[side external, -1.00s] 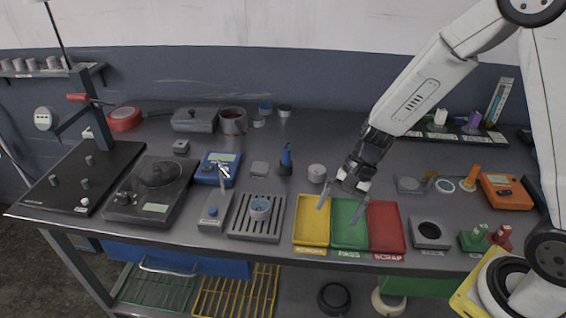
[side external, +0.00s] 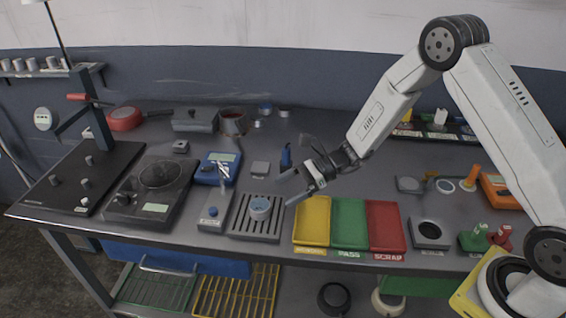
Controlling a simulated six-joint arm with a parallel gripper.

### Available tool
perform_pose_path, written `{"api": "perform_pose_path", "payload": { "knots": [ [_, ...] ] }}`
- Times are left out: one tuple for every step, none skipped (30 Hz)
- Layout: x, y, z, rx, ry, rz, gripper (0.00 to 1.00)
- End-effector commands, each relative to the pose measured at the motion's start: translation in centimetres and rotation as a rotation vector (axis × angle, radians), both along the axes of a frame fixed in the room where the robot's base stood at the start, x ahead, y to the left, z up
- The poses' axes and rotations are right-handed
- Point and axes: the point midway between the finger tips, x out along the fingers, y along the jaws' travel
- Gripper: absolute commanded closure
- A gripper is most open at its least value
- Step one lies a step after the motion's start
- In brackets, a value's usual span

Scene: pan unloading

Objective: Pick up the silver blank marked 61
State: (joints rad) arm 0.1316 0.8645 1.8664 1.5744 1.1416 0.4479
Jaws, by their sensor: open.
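My gripper (side external: 291,187) is open and empty, with its fingers pointing left above the bench, between the blue bottle and the yellow tray. Several small grey cylinders (side external: 85,183) stand on the black board (side external: 60,192) at the far left. No number can be read on any of these, so I cannot tell which is marked 61.
Yellow (side external: 312,221), green (side external: 349,223) and red (side external: 386,227) trays, all empty, line the front edge. A blue bottle (side external: 285,158) stands close to my fingers. A black weighing scale (side external: 151,190) and a blue meter (side external: 217,167) stand further left.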

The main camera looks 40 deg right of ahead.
Motion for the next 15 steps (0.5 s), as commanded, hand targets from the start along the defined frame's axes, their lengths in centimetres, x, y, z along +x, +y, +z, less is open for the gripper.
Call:
{"api": "perform_pose_path", "payload": {
  "knots": [
    [0.1, 0.3, -0.1, -0.001, 0.000, 0.002, 0.00],
    [0.1, 0.5, -0.2, -0.001, 0.000, 0.002, 0.00],
    [0.2, 0.7, -0.3, -0.001, 0.000, 0.002, 0.00],
    [0.2, 1.0, -0.5, -0.001, 0.001, 0.003, 0.00],
    [0.3, 1.2, -0.6, -0.002, 0.001, 0.003, 0.00],
    [0.4, 1.5, -0.7, -0.002, 0.001, 0.003, 0.00],
    [0.5, 1.7, -0.8, -0.003, 0.000, 0.004, 0.00],
    [0.5, 1.9, -0.9, -0.002, 0.000, 0.004, 0.00],
    [0.6, 2.1, -0.9, -0.002, 0.000, 0.003, 0.00],
    [0.6, 2.2, -1.0, -0.002, 0.000, 0.003, 0.00],
    [0.6, 2.2, -1.0, -0.002, 0.000, 0.003, 0.00],
    [0.7, 2.2, -1.0, -0.002, 0.000, 0.003, 0.00],
    [0.7, 2.2, -1.0, -0.002, -0.001, 0.002, 0.00],
    [0.7, 2.2, -1.0, -0.002, -0.001, 0.002, 0.00],
    [0.7, 2.3, -1.0, -0.002, 0.000, 0.003, 0.00]
  ]
}}
